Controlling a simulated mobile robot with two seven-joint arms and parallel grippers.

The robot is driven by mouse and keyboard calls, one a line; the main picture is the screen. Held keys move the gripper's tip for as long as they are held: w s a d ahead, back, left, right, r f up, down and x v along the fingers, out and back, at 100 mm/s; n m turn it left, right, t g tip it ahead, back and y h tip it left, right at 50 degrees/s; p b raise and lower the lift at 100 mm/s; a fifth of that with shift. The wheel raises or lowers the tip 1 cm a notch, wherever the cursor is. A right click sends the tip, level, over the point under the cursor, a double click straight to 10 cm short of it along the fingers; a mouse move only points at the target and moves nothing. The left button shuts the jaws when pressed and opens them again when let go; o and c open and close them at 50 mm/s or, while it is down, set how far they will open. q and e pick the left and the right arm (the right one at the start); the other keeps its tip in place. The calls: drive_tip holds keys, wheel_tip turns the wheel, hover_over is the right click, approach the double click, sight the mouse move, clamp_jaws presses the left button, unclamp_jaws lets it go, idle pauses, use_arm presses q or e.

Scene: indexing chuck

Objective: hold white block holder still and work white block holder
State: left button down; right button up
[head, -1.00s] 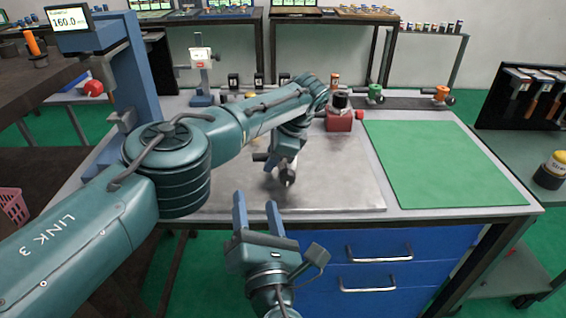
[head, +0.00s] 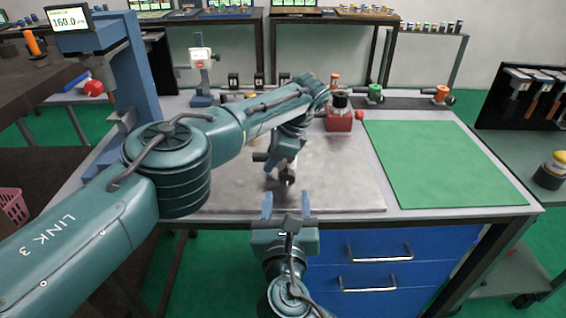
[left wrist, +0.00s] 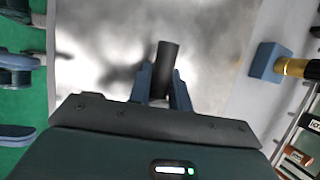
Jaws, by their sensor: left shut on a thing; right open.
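My left gripper (head: 284,160) is over the metal plate, shut on a dark cylindrical part (head: 287,176). In the left wrist view this dark cylinder (left wrist: 167,56) stands out between the two fingers (left wrist: 163,88). A white block holder cannot be told for sure; the held part looks dark, and the gripper hides much of it. My right gripper (head: 286,202) is open and empty, at the plate's front edge, just below the held part in the head view, its fingers pointing towards it and apart from it.
The bare metal plate (head: 340,185) lies on the bench around the held part. A red block with a black top (head: 340,118) stands at its back right. A green mat (head: 430,160) lies clear to the right. A blue column with a display (head: 72,18) stands at left.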

sight(288, 180)
use_arm(q)
drive_tip(key=shift+f, duration=0.1)
use_arm(e)
drive_tip(key=w, duration=0.7)
drive_tip(key=shift+w+d, duration=0.15)
drive_tip(key=shift+w, duration=0.1)
drive_tip(key=shift+c, duration=0.4)
drive_tip(key=c, duration=0.9)
drive_tip(key=m, duration=0.4)
drive_tip(key=shift+f, duration=0.1)
drive_tip(key=m, duration=0.3)
drive_tip(key=shift+m, duration=0.3)
drive_tip(key=o, duration=1)
